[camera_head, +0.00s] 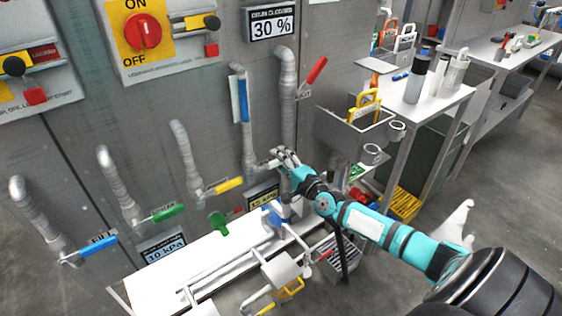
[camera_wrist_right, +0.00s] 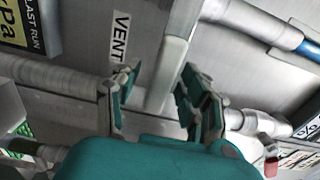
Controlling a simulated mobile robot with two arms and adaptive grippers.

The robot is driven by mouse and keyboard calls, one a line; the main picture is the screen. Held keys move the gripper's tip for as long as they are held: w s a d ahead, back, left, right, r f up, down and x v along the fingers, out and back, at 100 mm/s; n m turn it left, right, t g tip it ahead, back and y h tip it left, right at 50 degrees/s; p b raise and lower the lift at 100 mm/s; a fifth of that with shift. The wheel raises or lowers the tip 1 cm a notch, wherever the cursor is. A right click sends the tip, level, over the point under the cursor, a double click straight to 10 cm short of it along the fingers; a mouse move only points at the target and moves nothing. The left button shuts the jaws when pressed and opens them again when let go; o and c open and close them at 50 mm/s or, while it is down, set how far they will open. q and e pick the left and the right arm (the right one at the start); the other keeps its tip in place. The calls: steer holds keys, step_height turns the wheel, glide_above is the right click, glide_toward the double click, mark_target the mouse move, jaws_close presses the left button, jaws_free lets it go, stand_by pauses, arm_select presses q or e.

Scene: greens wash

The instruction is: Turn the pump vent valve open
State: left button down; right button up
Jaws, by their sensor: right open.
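My right gripper (camera_head: 283,158) reaches the panel wall, close to the lower end of the pipe with the long blue handle (camera_head: 243,100). In the right wrist view the gripper (camera_wrist_right: 152,85) is open, its two fingers spread apart. A VENT label (camera_wrist_right: 120,37) is on the panel just beyond the left finger. A pale bar (camera_wrist_right: 176,60), which looks like a lever, runs beyond and between the fingers. I cannot tell whether it touches them. The valve's pivot is hidden or unclear. My left gripper is not in view.
Other pipes carry a red handle (camera_head: 312,76), a yellow handle (camera_head: 228,185), a green handle (camera_head: 168,212) and a blue handle (camera_head: 97,249). A white bench (camera_head: 195,256) with pipework lies below. A side table (camera_head: 440,104) with bottles stands to the right.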

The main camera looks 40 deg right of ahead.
jaws_close()
stand_by(0.3)
